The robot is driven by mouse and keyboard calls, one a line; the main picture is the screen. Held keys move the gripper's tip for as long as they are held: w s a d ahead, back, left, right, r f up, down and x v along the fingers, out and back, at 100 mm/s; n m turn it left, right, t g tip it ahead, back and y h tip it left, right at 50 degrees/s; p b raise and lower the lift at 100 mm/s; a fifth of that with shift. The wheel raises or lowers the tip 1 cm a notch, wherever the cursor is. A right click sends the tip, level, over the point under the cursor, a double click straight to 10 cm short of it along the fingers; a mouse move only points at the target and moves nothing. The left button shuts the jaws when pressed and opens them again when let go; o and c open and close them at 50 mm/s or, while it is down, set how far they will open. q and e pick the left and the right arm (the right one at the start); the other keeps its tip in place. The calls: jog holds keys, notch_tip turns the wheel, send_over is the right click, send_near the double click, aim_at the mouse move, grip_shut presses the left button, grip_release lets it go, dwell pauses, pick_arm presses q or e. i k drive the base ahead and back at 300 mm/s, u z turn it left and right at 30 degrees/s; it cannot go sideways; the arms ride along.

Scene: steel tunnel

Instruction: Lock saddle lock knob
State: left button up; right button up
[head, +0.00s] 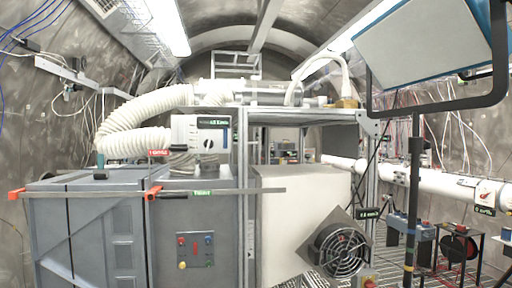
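Neither of my grippers is in the head view. I cannot tell for sure which part is the saddle lock knob. A grey box with a dark round dial (208,144) stands on top of the grey cabinet (112,226). A long flat bar (235,190) runs across the cabinet's upper front. It carries an orange-red piece at its left end (16,194) and another orange-red piece (153,192) nearer its middle.
A white ribbed hose (140,115) curves above the cabinet. A pale block (290,210) and a black fan (341,249) stand to the right. A dark stand (414,200) holds a large panel (430,50) at upper right. Small tables with devices line the right wall.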

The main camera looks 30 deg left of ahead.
aim_at(208, 143)
jog(key=z, duration=0.05)
jog(key=i, duration=0.95)
jog(key=u, duration=0.4)
